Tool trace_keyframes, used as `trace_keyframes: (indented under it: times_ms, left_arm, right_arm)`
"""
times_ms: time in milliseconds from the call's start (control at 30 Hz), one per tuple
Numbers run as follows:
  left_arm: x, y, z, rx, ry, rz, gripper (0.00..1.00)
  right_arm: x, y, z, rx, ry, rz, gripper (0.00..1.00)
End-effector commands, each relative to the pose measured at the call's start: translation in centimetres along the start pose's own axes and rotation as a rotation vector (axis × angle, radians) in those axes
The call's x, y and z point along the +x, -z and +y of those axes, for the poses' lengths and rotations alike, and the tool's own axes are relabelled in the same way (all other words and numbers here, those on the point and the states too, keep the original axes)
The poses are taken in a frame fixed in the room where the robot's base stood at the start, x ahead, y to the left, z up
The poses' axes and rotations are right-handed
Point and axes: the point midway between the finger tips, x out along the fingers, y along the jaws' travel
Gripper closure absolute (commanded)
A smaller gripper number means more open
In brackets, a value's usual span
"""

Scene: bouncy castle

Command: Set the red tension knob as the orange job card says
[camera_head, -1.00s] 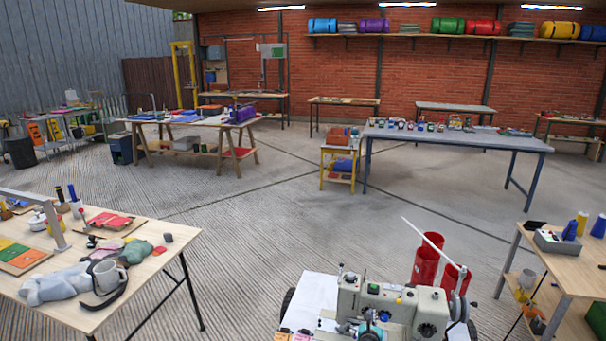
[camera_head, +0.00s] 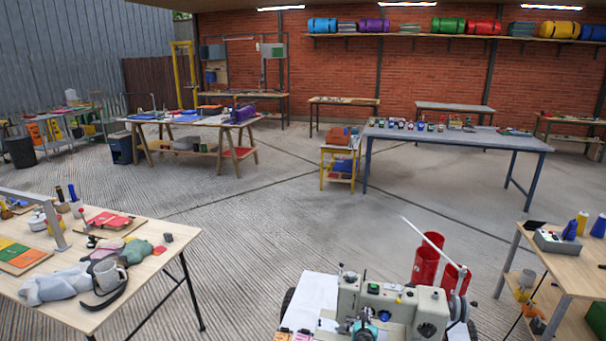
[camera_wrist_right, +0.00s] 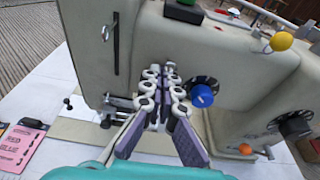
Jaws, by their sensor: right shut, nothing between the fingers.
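The pale sewing machine (camera_head: 400,305) stands at the bottom of the head view and fills much of the right wrist view (camera_wrist_right: 230,55). My right gripper (camera_wrist_right: 168,78) is shut and empty in front of its face, left of a blue knob (camera_wrist_right: 202,96) with a black dial behind it. In the head view it (camera_head: 365,316) shows small and partly hidden behind its teal wrist. I cannot clearly make out a red tension knob. The orange job card (camera_head: 284,334) lies on the white top beside a pink card (camera_head: 303,336); its text is unreadable. My left gripper is not in view.
A yellow ball knob (camera_wrist_right: 281,40), a black dial (camera_wrist_right: 293,125) and an orange knob (camera_wrist_right: 263,152) are on or beside the machine. Red cylinders (camera_head: 426,262) stand behind it. A cluttered table (camera_head: 150,238) is left; another bench (camera_head: 572,275) is right. Floor between is open.

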Motion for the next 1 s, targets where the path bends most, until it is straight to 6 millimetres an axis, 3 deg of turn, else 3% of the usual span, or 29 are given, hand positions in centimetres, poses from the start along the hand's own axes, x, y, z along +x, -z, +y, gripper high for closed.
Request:
trace_keyframes:
  times_ms: [1000]
  left_arm:
    - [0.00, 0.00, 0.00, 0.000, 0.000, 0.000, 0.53]
  right_arm:
    - [-0.29, -0.48, 1.02, 0.000, 0.000, 0.001, 1.00]
